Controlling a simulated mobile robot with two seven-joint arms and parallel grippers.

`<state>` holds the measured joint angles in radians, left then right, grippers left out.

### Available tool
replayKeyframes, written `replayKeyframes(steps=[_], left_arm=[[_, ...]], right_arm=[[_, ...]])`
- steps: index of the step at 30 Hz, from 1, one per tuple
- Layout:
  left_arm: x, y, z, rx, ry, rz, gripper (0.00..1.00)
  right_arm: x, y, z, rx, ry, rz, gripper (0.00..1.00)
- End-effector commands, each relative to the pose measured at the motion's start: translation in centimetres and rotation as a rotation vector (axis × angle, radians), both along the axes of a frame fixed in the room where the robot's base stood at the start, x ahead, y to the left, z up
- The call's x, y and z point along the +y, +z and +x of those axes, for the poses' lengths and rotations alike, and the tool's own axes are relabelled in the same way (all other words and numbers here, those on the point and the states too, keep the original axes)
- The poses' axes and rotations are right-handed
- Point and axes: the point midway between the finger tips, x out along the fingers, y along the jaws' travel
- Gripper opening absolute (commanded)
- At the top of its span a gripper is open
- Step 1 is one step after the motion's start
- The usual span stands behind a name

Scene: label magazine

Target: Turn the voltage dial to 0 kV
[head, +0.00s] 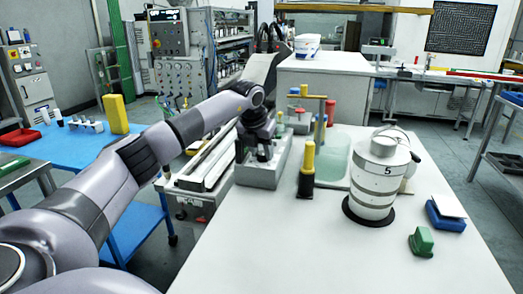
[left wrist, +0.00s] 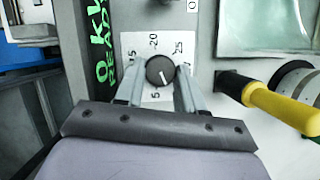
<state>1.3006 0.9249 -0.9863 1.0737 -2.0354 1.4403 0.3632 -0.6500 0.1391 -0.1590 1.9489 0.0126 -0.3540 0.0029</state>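The voltage dial (left wrist: 160,71) is a round black knob on a white number plate in the left wrist view. Its white mark points down and slightly right, to the right of the 5; the 15, 20 and 25 also show. My left gripper (left wrist: 161,72) has one finger on each side of the knob, seemingly touching it. In the head view my left gripper (head: 262,152) reaches down onto the grey box (head: 262,175), and the dial is hidden there. Green lettering "0 KV READY" (left wrist: 104,50) is on a dark strip left of the plate. My right gripper is not in view.
A yellow-and-black handled tool (head: 306,170) stands right of the box. A white stacked cylinder marked 5 (head: 380,178), a green block (head: 421,242) and a blue box (head: 445,215) are farther right. The white table's front (head: 330,255) is clear.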

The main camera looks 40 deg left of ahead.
Motion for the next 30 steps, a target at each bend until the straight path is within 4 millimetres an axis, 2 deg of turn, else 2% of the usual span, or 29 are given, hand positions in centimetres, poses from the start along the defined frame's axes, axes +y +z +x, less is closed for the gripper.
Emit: replayKeyframes(steps=[16,29,30], left_arm=[[-0.3,0.2,0.2,0.000,0.370,0.000,0.08],[-0.2,0.1,0.2,-0.002,0.410,0.001,0.08],[-0.2,0.1,0.2,-0.002,0.410,0.001,0.48]], right_arm=[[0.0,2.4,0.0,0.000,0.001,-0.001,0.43],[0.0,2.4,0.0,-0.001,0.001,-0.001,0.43],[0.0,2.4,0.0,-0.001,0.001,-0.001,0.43]])
